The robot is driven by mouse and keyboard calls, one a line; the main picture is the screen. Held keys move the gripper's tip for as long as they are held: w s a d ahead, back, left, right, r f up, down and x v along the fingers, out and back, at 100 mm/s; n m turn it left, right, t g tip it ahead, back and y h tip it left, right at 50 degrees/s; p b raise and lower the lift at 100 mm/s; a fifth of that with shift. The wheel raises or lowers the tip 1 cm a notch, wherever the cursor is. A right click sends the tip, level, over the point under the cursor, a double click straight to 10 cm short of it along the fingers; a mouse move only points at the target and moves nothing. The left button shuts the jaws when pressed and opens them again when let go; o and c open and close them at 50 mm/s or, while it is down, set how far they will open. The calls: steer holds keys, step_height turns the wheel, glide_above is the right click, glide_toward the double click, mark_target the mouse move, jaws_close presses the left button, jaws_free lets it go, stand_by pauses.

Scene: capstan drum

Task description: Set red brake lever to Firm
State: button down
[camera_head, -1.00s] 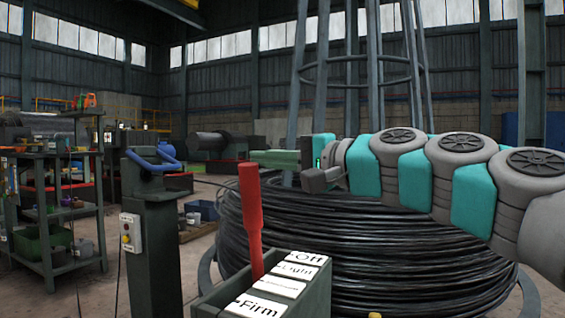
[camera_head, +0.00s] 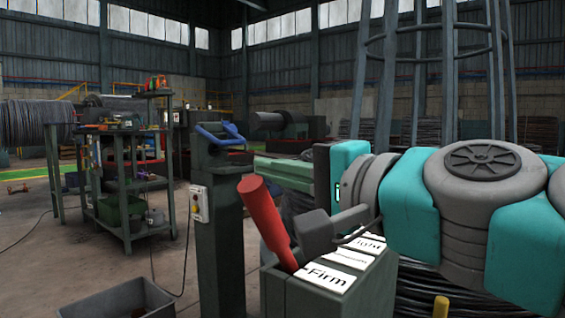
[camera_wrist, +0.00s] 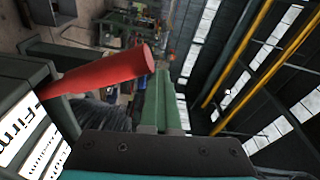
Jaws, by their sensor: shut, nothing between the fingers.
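The red brake lever (camera_head: 266,222) rises from the dark green lever box (camera_head: 335,300), tilted toward the left in the head view. Its lower end is beside the white "Firm" plate (camera_head: 330,278), the nearest of the labels. The other plates lie farther along the box, partly covered by my arm. My gripper (camera_head: 262,166) has long green fingers, shut and empty, pointing left behind and above the lever. In the wrist view the lever (camera_wrist: 105,75) reaches in from the left, its end close beside the gripper fingers (camera_wrist: 162,78). I cannot tell whether they touch.
A green post with a blue handle (camera_head: 220,140) stands left of the lever box. A grey bin (camera_head: 118,300) is on the floor at lower left. A shelf cart (camera_head: 130,180) stands farther back. Coiled black cable (camera_head: 420,290) lies behind the box.

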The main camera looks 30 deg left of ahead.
steer(key=shift+s+a+f+g, duration=0.25)
steer(key=shift+s+f+g, duration=0.25)
steer(key=shift+s+f, duration=0.15)
steer(key=shift+w+r, duration=0.1)
steer(key=w+r+p, duration=0.2)
steer(key=w+r, duration=0.1)
steer(key=d, duration=0.9)
steer(key=shift+s+d+f+t, duration=0.15)
steer(key=shift+s+d+t, duration=0.15)
steer(key=shift+s+d, duration=0.1)
